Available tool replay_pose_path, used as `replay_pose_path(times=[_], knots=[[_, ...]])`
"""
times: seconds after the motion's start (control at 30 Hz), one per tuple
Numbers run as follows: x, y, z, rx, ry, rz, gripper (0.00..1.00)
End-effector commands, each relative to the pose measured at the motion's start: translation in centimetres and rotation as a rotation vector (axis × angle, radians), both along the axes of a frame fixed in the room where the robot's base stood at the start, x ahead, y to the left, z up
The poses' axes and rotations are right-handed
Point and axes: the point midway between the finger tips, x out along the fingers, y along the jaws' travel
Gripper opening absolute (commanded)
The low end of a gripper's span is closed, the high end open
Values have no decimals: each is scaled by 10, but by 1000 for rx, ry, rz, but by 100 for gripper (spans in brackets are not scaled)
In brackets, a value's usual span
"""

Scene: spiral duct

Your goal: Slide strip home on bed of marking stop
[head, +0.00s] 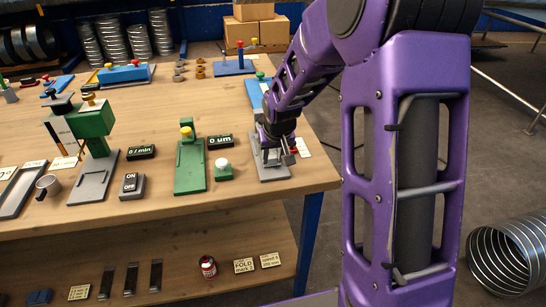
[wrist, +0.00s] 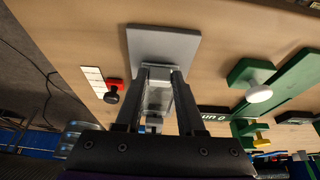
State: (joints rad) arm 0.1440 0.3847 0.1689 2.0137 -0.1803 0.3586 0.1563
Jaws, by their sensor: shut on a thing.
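My gripper (head: 284,152) is low over a grey plate (head: 268,172) near the right end of the bench, which I take to be the marking stop's bed. In the wrist view, my gripper (wrist: 160,74) has its two dark fingers pointing at this grey plate (wrist: 163,40). A narrow pale grey metal piece (wrist: 158,96), apparently the strip, is between the fingers, which are shut on it. I cannot tell whether the piece touches the plate. In the head view, my gripper hides much of the piece and part of the plate.
Left of the plate are a green block with a white knob (head: 222,168), a display reading "0 um" (head: 220,141) and a green fixture (head: 189,178). A black knob on a red base (wrist: 112,92) and a marked white card (wrist: 94,80) lie close beside my fingers.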

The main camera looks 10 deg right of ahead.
Motion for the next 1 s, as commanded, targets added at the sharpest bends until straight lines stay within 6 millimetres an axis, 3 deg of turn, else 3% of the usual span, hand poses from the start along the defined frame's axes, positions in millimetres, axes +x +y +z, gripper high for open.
replay_pose_path(times=[0.37,0.4,0.57,0.77,0.93,1.0], knots=[[5,0,-2,0,-1,0,0],[6,0,-2,0,-1,0,43],[5,0,-2,0,-1,0,72],[5,0,-2,0,0,0,73],[5,0,-2,0,1,0,100],[5,0,-2,0,1,0,100]])
